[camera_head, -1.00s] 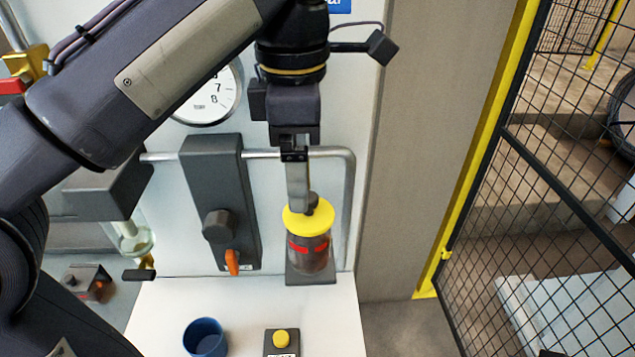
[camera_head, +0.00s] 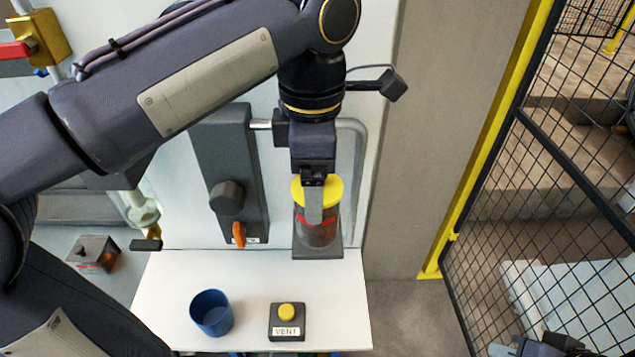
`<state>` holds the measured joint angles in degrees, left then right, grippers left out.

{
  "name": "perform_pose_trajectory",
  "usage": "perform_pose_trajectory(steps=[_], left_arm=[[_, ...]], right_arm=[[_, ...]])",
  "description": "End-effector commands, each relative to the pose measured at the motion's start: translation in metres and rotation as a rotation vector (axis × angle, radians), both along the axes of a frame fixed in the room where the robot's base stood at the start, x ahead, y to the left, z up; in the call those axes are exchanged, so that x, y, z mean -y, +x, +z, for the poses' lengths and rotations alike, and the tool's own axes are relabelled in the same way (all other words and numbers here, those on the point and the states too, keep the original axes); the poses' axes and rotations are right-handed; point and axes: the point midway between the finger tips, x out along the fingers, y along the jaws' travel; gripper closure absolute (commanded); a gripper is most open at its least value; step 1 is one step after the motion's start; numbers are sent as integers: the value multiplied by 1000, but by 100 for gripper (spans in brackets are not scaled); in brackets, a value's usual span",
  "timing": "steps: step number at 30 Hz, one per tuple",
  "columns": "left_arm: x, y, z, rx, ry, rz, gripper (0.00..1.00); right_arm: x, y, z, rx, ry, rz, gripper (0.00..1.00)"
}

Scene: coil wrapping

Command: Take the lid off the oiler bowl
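The oiler bowl (camera_head: 316,234) is a reddish-brown clear jar with red marks, upright on a grey base at the back of the white shelf. Its yellow lid (camera_head: 333,190) is on top. The lid's dark knob is hidden behind my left gripper (camera_head: 313,205), whose arm comes in from the left. That gripper points down in front of the lid and bowl. I see its fingers edge-on, so the gap between them and any contact with the knob are hidden. A dark part at the bottom right edge appears to be my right gripper (camera_head: 543,347), mostly cut off.
A blue cup (camera_head: 211,313) and a VENT block with a yellow button (camera_head: 286,312) stand on the white shelf (camera_head: 255,275). A grey panel with an orange lever (camera_head: 239,234) is left of the bowl. A mesh fence (camera_head: 560,190) stands at right.

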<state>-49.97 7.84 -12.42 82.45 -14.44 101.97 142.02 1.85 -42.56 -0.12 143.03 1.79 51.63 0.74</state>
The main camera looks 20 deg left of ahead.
Motion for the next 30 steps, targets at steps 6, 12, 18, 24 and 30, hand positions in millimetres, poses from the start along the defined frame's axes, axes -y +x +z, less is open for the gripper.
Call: perform_pose_trajectory(steps=[6, 12, 18, 24, 30], left_arm=[[0, 0, 0, 0, 0, 0, 45], [0, 0, 0, 0, 0, 0, 59], [0, 1, 6, 2, -1, 0, 59], [1, 1, 40, 4, -2, 0, 59], [1, 1, 83, 3, -2, 1, 59]], right_arm=[[0, 0, 0, 0, 0, 0, 100], [0, 0, 0, 0, 0, 0, 100], [0, 0, 0, 0, 0, 0, 100], [0, 0, 3, 0, 0, 0, 100], [0, 0, 10, 0, 0, 0, 100]])
